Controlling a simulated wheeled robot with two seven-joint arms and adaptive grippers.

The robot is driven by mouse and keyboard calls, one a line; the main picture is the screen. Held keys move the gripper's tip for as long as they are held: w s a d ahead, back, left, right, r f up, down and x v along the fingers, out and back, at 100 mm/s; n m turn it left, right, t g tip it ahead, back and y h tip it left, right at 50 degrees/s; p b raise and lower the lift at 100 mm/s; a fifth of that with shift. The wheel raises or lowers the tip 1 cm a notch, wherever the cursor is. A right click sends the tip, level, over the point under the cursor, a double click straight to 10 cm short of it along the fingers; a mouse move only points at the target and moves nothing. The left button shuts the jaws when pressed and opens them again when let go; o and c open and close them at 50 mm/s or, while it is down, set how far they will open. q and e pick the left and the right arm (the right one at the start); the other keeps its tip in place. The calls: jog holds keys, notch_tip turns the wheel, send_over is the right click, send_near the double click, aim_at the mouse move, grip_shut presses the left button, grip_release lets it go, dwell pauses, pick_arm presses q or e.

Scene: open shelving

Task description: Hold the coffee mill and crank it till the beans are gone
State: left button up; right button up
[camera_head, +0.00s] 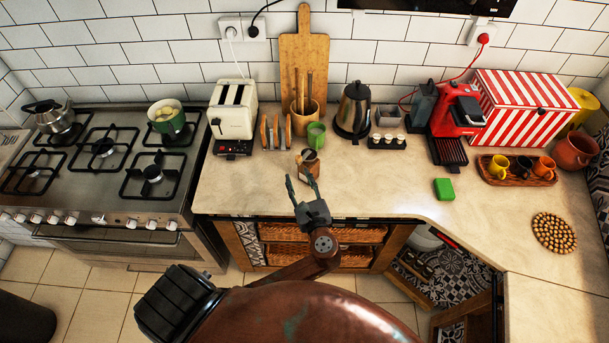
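The coffee mill (311,165) is a small brown body with a darker top. It stands upright on the counter near its front edge, in front of the green mug. My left gripper (302,180) reaches up from below in the head view, just on the near side of the mill. Its two dark fingers are apart, with the fingertips close to the mill's lower part. I cannot tell whether they touch it. The crank is too small to make out clearly, and any beans inside are not visible. My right gripper is not in view.
The green mug (316,135), a wooden utensil holder (304,108) and a toast rack (276,131) stand close behind the mill. A kettle (353,110) is farther right. A green sponge (444,189) lies at the right. The counter (240,185) is clear left of the mill.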

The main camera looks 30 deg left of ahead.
aim_at(299, 160)
pick_arm(q)
jog(key=shift+m+t+y, duration=0.3)
jog(key=shift+m+t, duration=0.1)
jog(key=shift+m, duration=0.4)
jog(key=w+a, duration=0.1)
jog(key=w, duration=0.1)
jog(key=w+a+r, duration=0.1)
jog(key=w+a, duration=0.1)
jog(key=w+a+r, duration=0.1)
jog(key=w, duration=0.1)
jog(key=shift+a, duration=0.2)
jog(key=shift+c, duration=0.7)
grip_shut()
